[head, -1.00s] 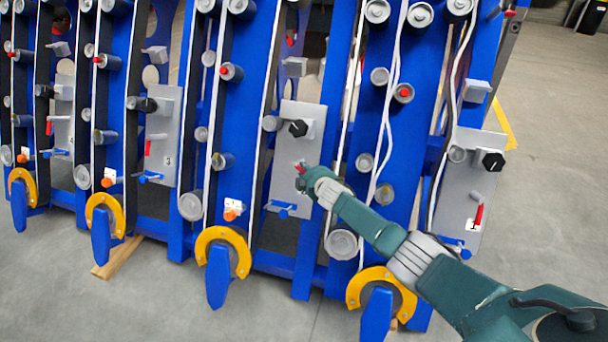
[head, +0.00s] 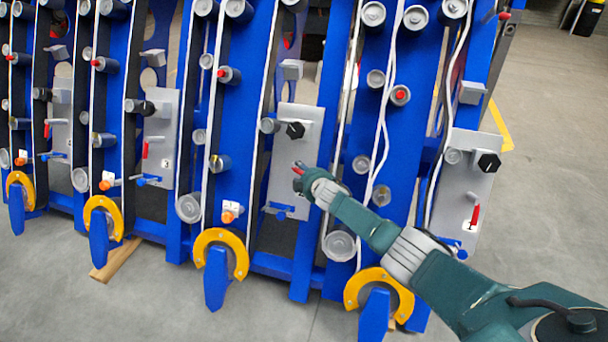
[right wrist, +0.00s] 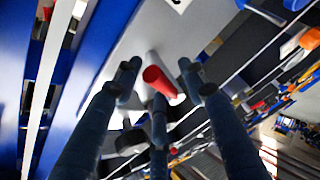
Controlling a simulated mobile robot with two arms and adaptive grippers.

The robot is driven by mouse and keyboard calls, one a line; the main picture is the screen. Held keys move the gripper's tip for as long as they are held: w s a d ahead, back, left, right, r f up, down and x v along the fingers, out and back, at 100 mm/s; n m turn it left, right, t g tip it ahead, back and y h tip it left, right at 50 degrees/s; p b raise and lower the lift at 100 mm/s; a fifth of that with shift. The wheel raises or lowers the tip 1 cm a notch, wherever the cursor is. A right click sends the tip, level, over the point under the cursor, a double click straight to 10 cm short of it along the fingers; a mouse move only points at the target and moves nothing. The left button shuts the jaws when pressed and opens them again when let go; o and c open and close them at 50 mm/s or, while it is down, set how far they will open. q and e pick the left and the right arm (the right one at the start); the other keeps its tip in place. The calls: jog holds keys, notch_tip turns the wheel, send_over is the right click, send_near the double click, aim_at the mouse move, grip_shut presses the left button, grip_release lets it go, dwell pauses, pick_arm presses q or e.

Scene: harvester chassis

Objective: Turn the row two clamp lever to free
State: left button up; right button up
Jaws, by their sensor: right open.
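The row two clamp lever is a red handle (head: 298,168) on the grey plate (head: 285,185) second from the right. In the right wrist view its red end (right wrist: 160,82) points toward the camera, between the fingers. My right gripper (head: 308,177) is at that plate, just right of the lever and partly covering it. In the right wrist view the right gripper (right wrist: 158,80) is open, its fingers spread around the lever's end without visibly closing on it. The plate's label is hidden in the head view. My left gripper is not in view.
A black knob (head: 295,130) sits above the lever and a blue handle (head: 279,208) below it. The rightmost plate (head: 455,190) has its own red lever (head: 475,215). Blue uprights with rollers and white cables stand close around. Open floor lies in front.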

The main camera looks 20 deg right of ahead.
jog(key=shift+v, duration=0.8)
jog(key=v, duration=1)
jog(key=shift+s, duration=0.15)
jog(key=shift+r, duration=0.15)
